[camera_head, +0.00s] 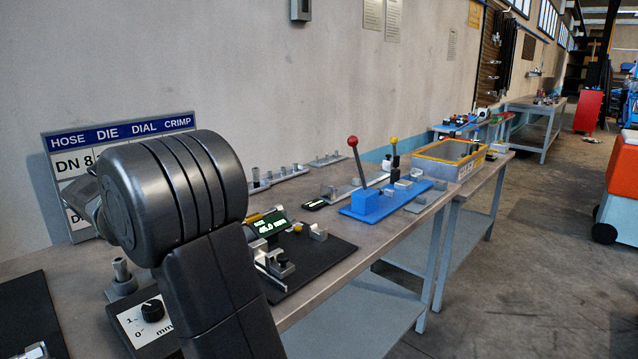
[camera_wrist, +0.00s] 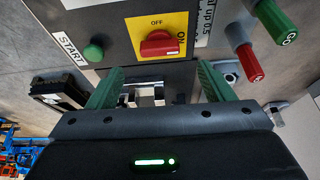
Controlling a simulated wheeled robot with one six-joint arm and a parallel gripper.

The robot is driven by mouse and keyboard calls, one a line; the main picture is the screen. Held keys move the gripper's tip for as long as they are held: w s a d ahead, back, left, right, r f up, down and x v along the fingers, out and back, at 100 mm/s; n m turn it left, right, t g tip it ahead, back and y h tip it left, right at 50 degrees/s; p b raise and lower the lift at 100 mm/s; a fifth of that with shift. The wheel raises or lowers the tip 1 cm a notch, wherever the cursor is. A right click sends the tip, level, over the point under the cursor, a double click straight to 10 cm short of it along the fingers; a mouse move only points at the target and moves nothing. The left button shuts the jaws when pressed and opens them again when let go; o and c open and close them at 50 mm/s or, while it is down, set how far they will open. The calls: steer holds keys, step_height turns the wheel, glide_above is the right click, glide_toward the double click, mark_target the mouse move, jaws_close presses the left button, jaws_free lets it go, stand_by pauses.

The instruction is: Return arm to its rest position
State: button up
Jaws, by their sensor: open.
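My gripper (camera_wrist: 160,82) shows in the wrist view with its two green fingers spread wide apart. It is open, and nothing is held between the fingers. Beyond them is a machine front with a red rotary switch (camera_wrist: 161,43) on a yellow plate marked OFF and ON. A green button (camera_wrist: 93,53) by a START label is to its left. In the head view my dark arm fills the left foreground over the bench, and its bulk hides my gripper there.
A red-tipped handle (camera_wrist: 250,62) and a green GO handle (camera_wrist: 276,22) stick out close to the right finger. The bench holds a dial box (camera_head: 148,325), a blue lever fixture (camera_head: 372,203) and a yellow-rimmed tray (camera_head: 450,165). A sign (camera_head: 118,131) stands behind my arm. Open floor lies right.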

steer(key=x, duration=0.7)
steer(key=v, duration=1.4)
steer(key=x, duration=1.4)
steer(key=shift+f, duration=0.1)
steer(key=n+y+b, duration=0.1)
steer(key=n, duration=0.3)
steer(key=shift+d+t, duration=0.1)
steer(key=shift+t, duration=0.3)
steer(key=n+y, duration=0.2)
steer(key=n, duration=0.2)
steer(key=shift+s+d+p, duration=0.1)
steer(key=shift+d+p, duration=0.05)
steer(key=shift+p, duration=0.25)
steer(key=n+y+p, duration=0.1)
steer(key=n+y, duration=0.1)
steer(key=n, duration=0.3)
steer(key=shift+d+n, duration=0.1)
steer(key=shift+n, duration=0.3)
steer(key=shift+d+n+g+y+p, duration=0.1)
steer(key=shift+n+g+y+p, duration=0.4)
steer(key=shift+n, duration=1.5)
